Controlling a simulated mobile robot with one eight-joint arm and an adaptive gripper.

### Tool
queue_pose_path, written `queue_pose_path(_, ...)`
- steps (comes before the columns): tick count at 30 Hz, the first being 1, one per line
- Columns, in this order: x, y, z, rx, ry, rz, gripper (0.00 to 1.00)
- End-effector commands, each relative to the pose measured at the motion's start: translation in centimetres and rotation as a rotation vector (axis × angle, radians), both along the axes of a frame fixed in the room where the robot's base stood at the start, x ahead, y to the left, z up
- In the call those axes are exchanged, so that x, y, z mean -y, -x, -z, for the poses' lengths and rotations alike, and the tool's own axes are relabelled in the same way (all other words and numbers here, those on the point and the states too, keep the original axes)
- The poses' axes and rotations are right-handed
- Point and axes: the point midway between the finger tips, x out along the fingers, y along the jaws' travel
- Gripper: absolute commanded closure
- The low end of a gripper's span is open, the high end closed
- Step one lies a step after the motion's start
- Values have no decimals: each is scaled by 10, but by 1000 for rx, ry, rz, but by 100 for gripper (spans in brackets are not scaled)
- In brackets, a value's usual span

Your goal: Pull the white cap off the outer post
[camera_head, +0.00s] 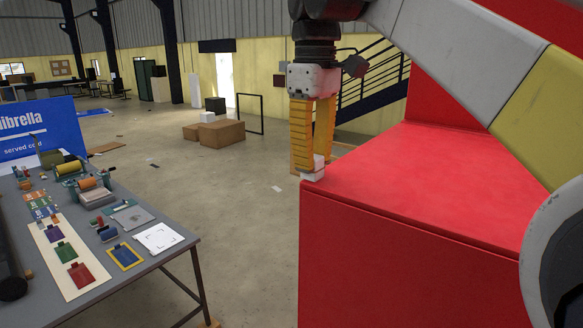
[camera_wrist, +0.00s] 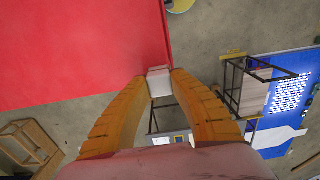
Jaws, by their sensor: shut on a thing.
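My gripper (camera_head: 313,160) has its two yellow fingers shut on a small white cap (camera_head: 312,174) at their tips. The wrist view also shows the white cap (camera_wrist: 160,86) between the fingertips. No post shows at the cap in either view. The cap is held in the air, well to the right of the grey worktable (camera_head: 180,246). A blue panel with white lettering (camera_head: 22,145) stands at the table's far left, cut off by the picture edge. It also shows at the right of the wrist view (camera_wrist: 285,98).
The table carries a cream board (camera_head: 48,248) with coloured pieces, a white square plate (camera_head: 159,237), a yellow-framed blue piece (camera_head: 124,256) and spools (camera_head: 71,168). Brown boxes (camera_head: 222,133) stand farther back. The floor between table and gripper is open.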

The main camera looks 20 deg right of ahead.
Motion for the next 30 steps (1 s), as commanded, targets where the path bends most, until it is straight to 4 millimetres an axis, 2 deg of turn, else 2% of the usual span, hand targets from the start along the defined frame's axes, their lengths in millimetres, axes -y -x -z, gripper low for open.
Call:
queue_pose_path(14, 0, 0, -13, 1, -1, 0, 100)
queue_pose_path(30, 0, 0, -54, 1, -1, 0, 100)
